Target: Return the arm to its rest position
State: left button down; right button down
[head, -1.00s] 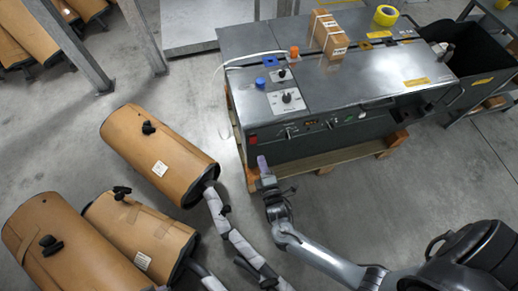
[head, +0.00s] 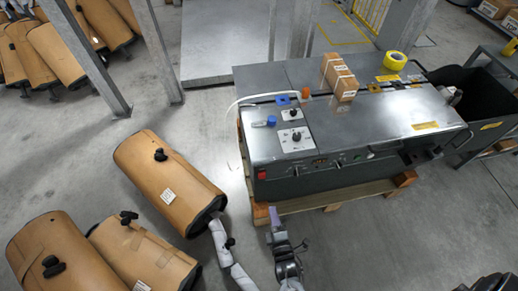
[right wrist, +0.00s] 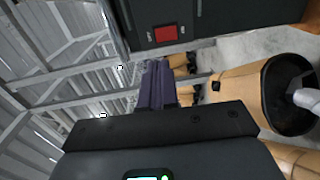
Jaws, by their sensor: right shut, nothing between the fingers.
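My right gripper (head: 275,218) is in front of the grey machine's lower front edge in the head view, above the floor. Its narrow purple fingers (right wrist: 156,84) are together and hold nothing in the right wrist view. Most of the right arm is outside the head view. My left gripper is not in view. One muffler also shows at the right in the right wrist view (right wrist: 240,88).
The grey machine (head: 350,110) stands on a wooden pallet (head: 340,197). Cardboard boxes (head: 340,77) and yellow tape (head: 395,61) sit on top. A black bin (head: 482,95) is at its right. Bare floor (head: 420,235) lies in front. Metal posts (head: 85,60) stand at the back left.

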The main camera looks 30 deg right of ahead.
jog(key=d+r+m+g+y+p, duration=0.2)
jog(key=r+m+p, duration=0.15)
jog(key=r, duration=0.45)
jog(key=d+r+m+g+y+p, duration=0.2)
jog(key=r+p, duration=0.3)
jog(key=r, duration=0.4)
jog(key=s+a+r+m+g+y, duration=0.1)
jog(key=s+r+m+g, duration=0.15)
jog(key=s+g, duration=0.35)
jog(key=s+a+r+m+g+y, duration=0.1)
jog(key=s+a+m+g, duration=0.2)
jog(key=s, duration=0.4)
notch_tip(320, 180, up, 38)
jog(key=d+m+p, duration=0.1)
jog(key=p, duration=3.7)
jog(key=shift+r, duration=0.1)
